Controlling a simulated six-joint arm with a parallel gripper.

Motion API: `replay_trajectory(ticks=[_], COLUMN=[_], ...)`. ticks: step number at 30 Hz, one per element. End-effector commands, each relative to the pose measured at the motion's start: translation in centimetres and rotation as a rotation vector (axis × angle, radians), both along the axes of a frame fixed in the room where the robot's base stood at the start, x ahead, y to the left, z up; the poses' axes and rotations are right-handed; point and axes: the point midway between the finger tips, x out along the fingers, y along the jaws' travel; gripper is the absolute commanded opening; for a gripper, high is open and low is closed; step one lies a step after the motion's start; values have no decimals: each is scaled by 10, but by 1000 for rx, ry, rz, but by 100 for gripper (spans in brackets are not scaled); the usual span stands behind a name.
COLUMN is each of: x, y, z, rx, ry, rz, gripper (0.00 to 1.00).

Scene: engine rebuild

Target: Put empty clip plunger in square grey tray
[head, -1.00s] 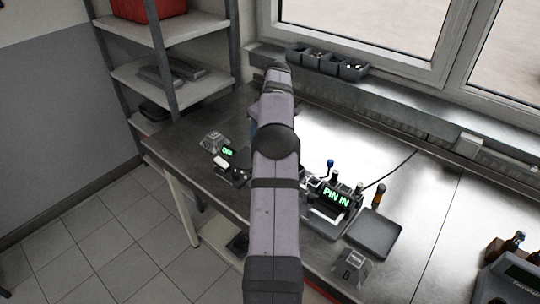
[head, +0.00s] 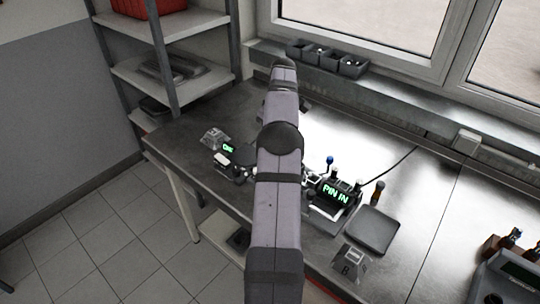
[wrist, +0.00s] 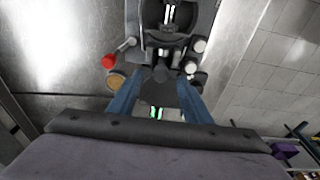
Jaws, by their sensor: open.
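My gripper (wrist: 157,95) shows in the wrist view as two blue fingers, spread apart over a dark fixture (wrist: 165,55). I see nothing held between them. In the head view my own arm hides the gripper and part of the bench below it. I cannot pick out the empty clip plunger for certain; several small knobs and handles stand around the fixture, including a red knob (wrist: 108,62) and a white-capped one (wrist: 199,45). The square grey tray (head: 376,230) lies flat on the bench, right of the arm in the head view, and looks empty.
The bench right of the tray is largely clear.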

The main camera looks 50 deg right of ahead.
Motion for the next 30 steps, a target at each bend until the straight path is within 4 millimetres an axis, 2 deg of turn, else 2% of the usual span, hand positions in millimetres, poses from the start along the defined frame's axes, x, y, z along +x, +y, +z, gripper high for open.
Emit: replay_trajectory(ticks=[10,20,22,26,30], x=[6,7,7,7,7], y=[2,2,2,2,2], z=[-38,-46,-46,-46,-46], rx=[4,1,1,1,1], ry=[2,1,1,1,0], rz=[1,0,0,0,0], gripper=[45,45,33,2,0])
